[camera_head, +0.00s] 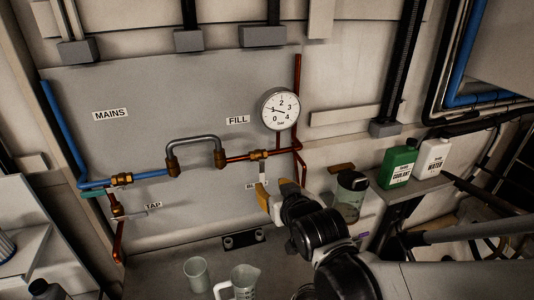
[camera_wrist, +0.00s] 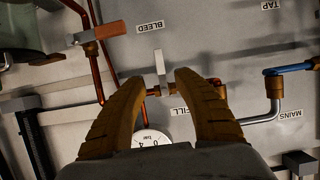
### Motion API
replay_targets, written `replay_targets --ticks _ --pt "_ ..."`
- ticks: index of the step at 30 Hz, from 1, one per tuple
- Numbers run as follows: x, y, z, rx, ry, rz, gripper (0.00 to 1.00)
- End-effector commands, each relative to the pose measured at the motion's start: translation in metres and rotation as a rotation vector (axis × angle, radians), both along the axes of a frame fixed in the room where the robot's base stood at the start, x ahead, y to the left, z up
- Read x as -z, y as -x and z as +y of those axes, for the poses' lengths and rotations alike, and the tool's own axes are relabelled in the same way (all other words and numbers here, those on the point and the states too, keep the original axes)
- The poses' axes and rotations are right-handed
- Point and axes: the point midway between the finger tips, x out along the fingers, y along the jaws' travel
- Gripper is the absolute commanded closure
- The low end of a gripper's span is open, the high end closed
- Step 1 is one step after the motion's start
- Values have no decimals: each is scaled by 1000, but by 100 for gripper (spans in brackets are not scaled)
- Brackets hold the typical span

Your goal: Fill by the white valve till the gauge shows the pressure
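The white valve lever (camera_head: 262,171) hangs down from a brass valve (camera_head: 258,155) on the copper pipe below the FILL label (camera_head: 238,120). The round gauge (camera_head: 281,108) is above and right of it, marked 0 to 4; its needle seems to point left, near 1. My gripper (camera_head: 273,191) is open just below the lever, its tan fingers apart. In the wrist view the lever (camera_wrist: 160,66) shows between the open fingertips (camera_wrist: 160,77), with gaps on both sides; how deep it sits between them I cannot tell. The gauge (camera_wrist: 151,138) is partly hidden there.
An orange-brown handle (camera_wrist: 100,32) sits on the pipe near the BLEED label (camera_wrist: 150,27). A grey hose loop (camera_head: 195,140) joins the blue mains pipe (camera_head: 155,174) to the fill pipe. Bottles (camera_head: 399,164) stand on a shelf at right; a jug (camera_head: 243,281) and cup (camera_head: 197,274) are below.

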Motion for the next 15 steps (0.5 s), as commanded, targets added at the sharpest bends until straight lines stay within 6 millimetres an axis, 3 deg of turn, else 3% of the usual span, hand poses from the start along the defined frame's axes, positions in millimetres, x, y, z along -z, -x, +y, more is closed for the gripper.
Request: replay_targets --ticks 9,15 --pt "27 -56 16 1 1 1 63" --pt "35 -78 22 1 1 2 63"
